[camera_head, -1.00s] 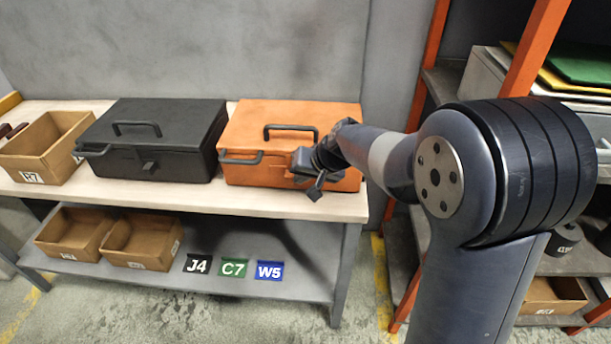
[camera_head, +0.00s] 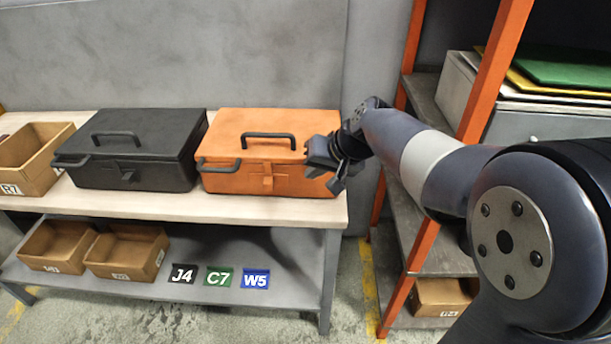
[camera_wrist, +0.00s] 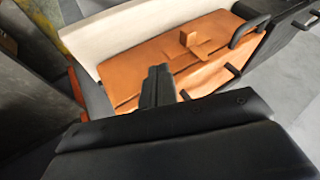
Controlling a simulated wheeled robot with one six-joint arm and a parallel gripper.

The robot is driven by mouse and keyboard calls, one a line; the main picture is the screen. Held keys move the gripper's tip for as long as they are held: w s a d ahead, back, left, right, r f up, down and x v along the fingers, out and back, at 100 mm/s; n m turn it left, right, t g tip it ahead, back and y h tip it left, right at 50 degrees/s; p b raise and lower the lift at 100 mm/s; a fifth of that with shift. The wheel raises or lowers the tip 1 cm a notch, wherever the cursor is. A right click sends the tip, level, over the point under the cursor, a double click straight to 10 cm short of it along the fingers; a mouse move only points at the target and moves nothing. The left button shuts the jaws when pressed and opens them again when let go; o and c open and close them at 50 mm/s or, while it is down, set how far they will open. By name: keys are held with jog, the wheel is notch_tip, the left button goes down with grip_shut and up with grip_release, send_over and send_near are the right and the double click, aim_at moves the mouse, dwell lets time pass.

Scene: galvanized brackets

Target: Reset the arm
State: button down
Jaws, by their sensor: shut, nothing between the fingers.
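My gripper (camera_head: 328,165) is at the right end of the orange toolbox in the head view, in front of its right side. Its shut, empty fingers also show in the wrist view (camera_wrist: 157,82), with the orange toolbox (camera_wrist: 180,55) beyond them. In the head view the orange toolbox (camera_head: 235,183) stands closed on the workbench, with a dark handle on its lid and another at its left side. Whether my gripper touches the box cannot be told. My arm reaches in from the right.
A closed black toolbox (camera_head: 150,176) and a cardboard bin (camera_head: 40,178) stand on the workbench (camera_head: 130,205). Two bins (camera_head: 125,255) and tags J4, C7 and W5 (camera_head: 255,279) are on the lower shelf. An orange-framed rack (camera_head: 495,75) stands close behind my arm.

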jog(key=shift+s+d+r, duration=0.2)
jog(key=shift+d+r, duration=0.1)
jog(key=shift+r, duration=0.15)
